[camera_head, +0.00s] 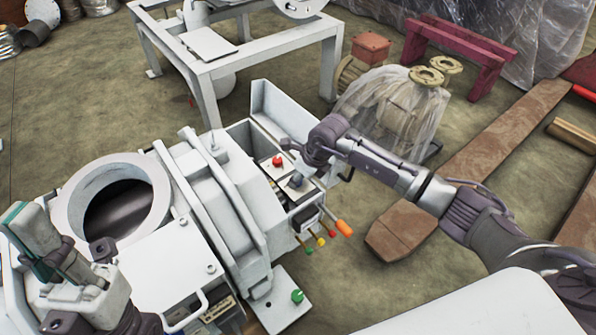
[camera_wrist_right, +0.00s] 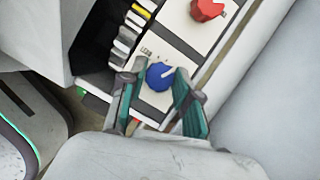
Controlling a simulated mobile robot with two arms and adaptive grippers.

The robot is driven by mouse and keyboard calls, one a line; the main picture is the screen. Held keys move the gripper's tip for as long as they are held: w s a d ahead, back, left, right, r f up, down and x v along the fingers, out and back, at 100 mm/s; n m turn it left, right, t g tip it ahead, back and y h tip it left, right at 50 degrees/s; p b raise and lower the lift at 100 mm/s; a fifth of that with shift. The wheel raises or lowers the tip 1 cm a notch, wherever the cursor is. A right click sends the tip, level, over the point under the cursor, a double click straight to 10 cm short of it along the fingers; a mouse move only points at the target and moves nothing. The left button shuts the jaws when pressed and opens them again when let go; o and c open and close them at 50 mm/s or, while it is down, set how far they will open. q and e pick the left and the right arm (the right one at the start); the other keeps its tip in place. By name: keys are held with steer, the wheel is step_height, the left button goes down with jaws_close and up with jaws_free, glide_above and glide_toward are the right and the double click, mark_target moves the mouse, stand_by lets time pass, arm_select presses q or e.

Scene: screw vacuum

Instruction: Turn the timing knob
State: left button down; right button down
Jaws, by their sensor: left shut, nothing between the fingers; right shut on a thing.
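A blue round knob (camera_wrist_right: 160,77) with a white pointer mark sits on a white panel of the machine's open control box. The mark points to the upper right in the wrist view. I cannot read the small label beside it. My right gripper (camera_wrist_right: 157,96) is shut on the blue knob, with one teal-padded finger on each side. In the head view the right gripper (camera_head: 300,173) reaches down to the box and largely hides the knob. A red knob (camera_wrist_right: 207,9) sits on the adjoining panel and also shows in the head view (camera_head: 277,161). My left gripper (camera_head: 30,235) is shut and empty at the lower left.
The raised box lid (camera_head: 279,110) and the box walls stand close around the panel. Coloured levers (camera_head: 343,228) stick out of the machine's near side. The white machine (camera_head: 225,190) fills the lower left. A white frame table (camera_head: 235,70) and a plastic-wrapped motor (camera_head: 395,105) stand behind.

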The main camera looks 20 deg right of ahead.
steer(key=shift+m, duration=0.3)
stand_by(0.4)
steer(key=c, duration=0.8)
jaws_free()
steer(key=shift+r, duration=0.15)
steer(key=v, duration=1.1)
steer(key=shift+s+r, duration=0.3)
